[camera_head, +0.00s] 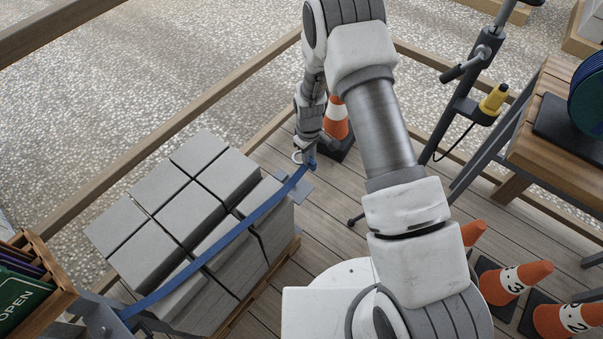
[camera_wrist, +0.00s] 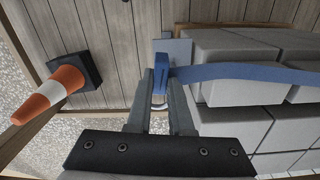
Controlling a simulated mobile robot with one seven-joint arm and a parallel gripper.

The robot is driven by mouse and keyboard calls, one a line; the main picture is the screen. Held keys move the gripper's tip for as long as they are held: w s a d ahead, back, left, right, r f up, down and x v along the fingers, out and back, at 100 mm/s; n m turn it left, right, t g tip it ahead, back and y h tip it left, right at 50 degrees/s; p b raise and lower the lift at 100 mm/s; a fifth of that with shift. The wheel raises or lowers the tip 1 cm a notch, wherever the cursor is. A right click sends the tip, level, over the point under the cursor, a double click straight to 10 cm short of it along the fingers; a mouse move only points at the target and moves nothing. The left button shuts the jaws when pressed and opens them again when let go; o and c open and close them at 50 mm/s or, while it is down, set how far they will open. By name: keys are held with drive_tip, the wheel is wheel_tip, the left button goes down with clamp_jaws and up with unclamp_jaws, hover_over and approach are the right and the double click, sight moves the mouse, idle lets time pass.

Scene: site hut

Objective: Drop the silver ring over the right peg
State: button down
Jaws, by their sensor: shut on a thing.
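The silver ring (camera_head: 297,157) shows as a small pale loop at the end of the blue strap (camera_head: 238,226), beside my gripper (camera_head: 309,163). In the wrist view my gripper (camera_wrist: 161,80) is shut on the strap's blue end (camera_wrist: 161,88), and the ring (camera_wrist: 159,104) shows between the fingers, nearer the palm. The strap runs across the top of the grey blocks to a grey bracket (camera_head: 100,316) at lower left. A flat grey plate (camera_head: 306,190) lies beyond the fingertips, also in the wrist view (camera_wrist: 178,48). I cannot make out the right peg.
The stacked grey blocks (camera_head: 180,205) stand close beside the gripper. An orange and white cone (camera_head: 336,122) stands behind it. A wooden bench (camera_head: 555,115) and more cones (camera_head: 512,281) are at right. Plank floor (camera_head: 335,215) is clear between the blocks and my arm.

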drive_tip(key=shift+n, duration=0.8)
drive_tip(key=shift+s+a+f+b, duration=0.25)
drive_tip(key=shift+a+f+b, duration=0.1)
drive_tip(key=shift+f, duration=1.2)
drive_tip(key=shift+s+a+f+b, duration=0.2)
drive_tip(key=shift+s+a+f, duration=0.15)
drive_tip(key=shift+f, duration=1.15)
drive_tip(key=shift+s+a+f+b, duration=0.2)
drive_tip(key=shift+a+f+b, duration=0.15)
drive_tip(key=shift+f, duration=1.2)
wheel_tip(320, 180, down, 4)
drive_tip(key=b, duration=0.3)
drive_tip(key=shift+r, duration=0.1)
drive_tip(key=c, duration=0.7)
unclamp_jaws()
drive_tip(key=shift+c, duration=0.2)
drive_tip(key=shift+r, duration=0.1)
wheel_tip(320, 180, up, 17)
drive_tip(key=p, duration=0.4)
drive_tip(key=shift+r, duration=0.2)
